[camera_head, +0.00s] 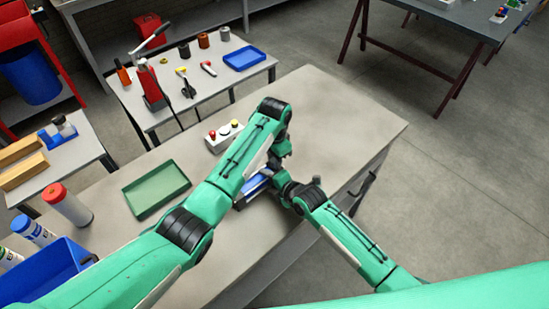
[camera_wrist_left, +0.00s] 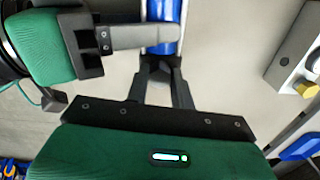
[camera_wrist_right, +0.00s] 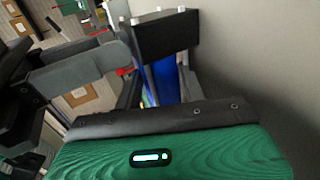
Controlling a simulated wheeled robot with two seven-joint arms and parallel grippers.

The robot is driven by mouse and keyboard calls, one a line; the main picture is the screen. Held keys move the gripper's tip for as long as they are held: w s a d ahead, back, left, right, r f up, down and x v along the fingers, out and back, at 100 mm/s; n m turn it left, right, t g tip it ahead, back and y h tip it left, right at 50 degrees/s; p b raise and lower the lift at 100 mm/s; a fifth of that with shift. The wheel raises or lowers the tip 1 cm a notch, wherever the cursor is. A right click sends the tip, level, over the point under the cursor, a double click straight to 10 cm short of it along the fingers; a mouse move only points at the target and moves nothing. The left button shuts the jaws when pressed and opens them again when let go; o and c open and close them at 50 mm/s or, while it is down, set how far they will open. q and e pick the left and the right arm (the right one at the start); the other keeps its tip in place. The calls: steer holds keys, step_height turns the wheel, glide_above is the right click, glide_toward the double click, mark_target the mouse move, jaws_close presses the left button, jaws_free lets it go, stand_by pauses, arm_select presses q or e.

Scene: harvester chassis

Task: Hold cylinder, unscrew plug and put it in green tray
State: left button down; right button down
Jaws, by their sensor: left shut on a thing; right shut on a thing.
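The blue cylinder (camera_wrist_left: 162,14) lies between metal rods in a holder on the workbench. It also shows in the right wrist view (camera_wrist_right: 165,84) and partly in the head view (camera_head: 256,183). My right gripper (camera_wrist_right: 160,92) is shut on the cylinder, its fingers to either side of the blue body. My left gripper (camera_wrist_left: 162,68) is at the cylinder's near end, its fingers almost together on a small thing there, apparently the plug, which they hide. The green tray (camera_head: 131,201) lies flat and empty on the bench, left of the holder.
A control box (camera_head: 222,136) with red and yellow buttons stands just behind the holder. A blue bin (camera_head: 48,275) and several spray cans and bottles are at the bench's left end. The bench's right part (camera_head: 345,112) is clear.

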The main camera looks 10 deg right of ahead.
arm_select(q)
steer(key=n, duration=0.5)
steer(key=c, duration=1.2)
jaws_free()
